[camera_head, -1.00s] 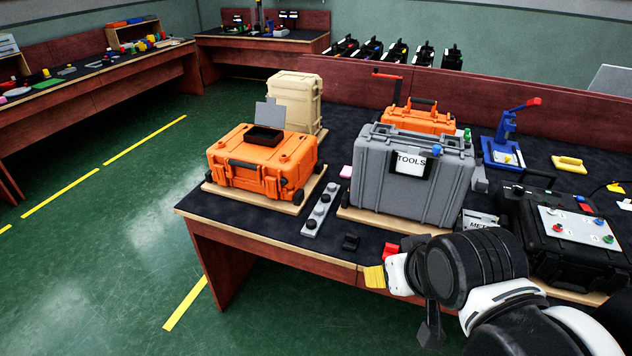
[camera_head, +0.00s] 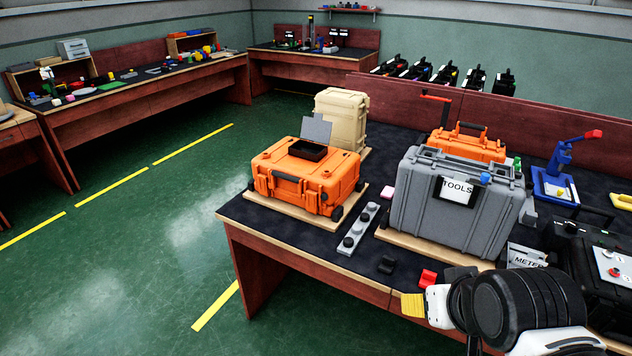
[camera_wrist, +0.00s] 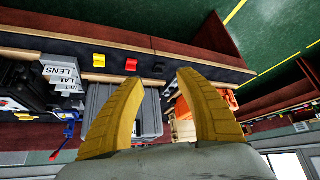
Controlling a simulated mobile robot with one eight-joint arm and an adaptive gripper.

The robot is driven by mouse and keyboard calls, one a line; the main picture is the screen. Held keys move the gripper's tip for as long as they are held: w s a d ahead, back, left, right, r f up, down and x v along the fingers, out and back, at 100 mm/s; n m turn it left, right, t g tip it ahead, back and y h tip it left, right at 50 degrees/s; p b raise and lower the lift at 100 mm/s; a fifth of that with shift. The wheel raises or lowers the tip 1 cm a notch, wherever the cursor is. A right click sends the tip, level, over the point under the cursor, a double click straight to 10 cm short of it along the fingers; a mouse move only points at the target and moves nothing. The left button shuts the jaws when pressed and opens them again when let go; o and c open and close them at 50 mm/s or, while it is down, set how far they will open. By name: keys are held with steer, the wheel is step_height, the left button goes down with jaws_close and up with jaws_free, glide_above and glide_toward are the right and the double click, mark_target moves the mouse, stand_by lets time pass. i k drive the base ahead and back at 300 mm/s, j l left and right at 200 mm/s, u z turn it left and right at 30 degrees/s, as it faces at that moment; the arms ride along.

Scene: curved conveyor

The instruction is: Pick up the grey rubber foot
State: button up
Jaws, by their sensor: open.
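I cannot single out the grey rubber foot for sure. A narrow grey strip (camera_head: 353,236) with several small round pieces, mostly black, lies on the bench between the orange case and the grey TOOLS case; the foot may be among them, but they are too small to tell. My gripper shows in the wrist view (camera_wrist: 160,95) with two yellow ribbed fingers spread wide, nothing between them. In the head view only a yellow end of my gripper (camera_head: 413,305) shows at the bench's front edge, near the red piece and well apart from the strip.
The orange case (camera_head: 307,178) and grey TOOLS case (camera_head: 428,215) flank the strip. A black piece (camera_head: 387,265) and a red piece (camera_head: 428,278) lie near the front edge; a yellow piece (camera_wrist: 99,60) lies beside them. Open green floor (camera_head: 150,260) is at left.

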mark_target(371, 207)
steer(key=i+j+z, duration=0.1)
steer(key=j, duration=0.3)
steer(key=i+j+z, duration=0.1)
steer(key=j, duration=0.3)
steer(key=i+j+z, duration=0.1)
steer(key=j, duration=0.3)
steer(key=i+j, duration=0.2)
steer(key=j, duration=0.2)
steer(key=i+j+z, duration=0.15)
steer(key=j, duration=0.25)
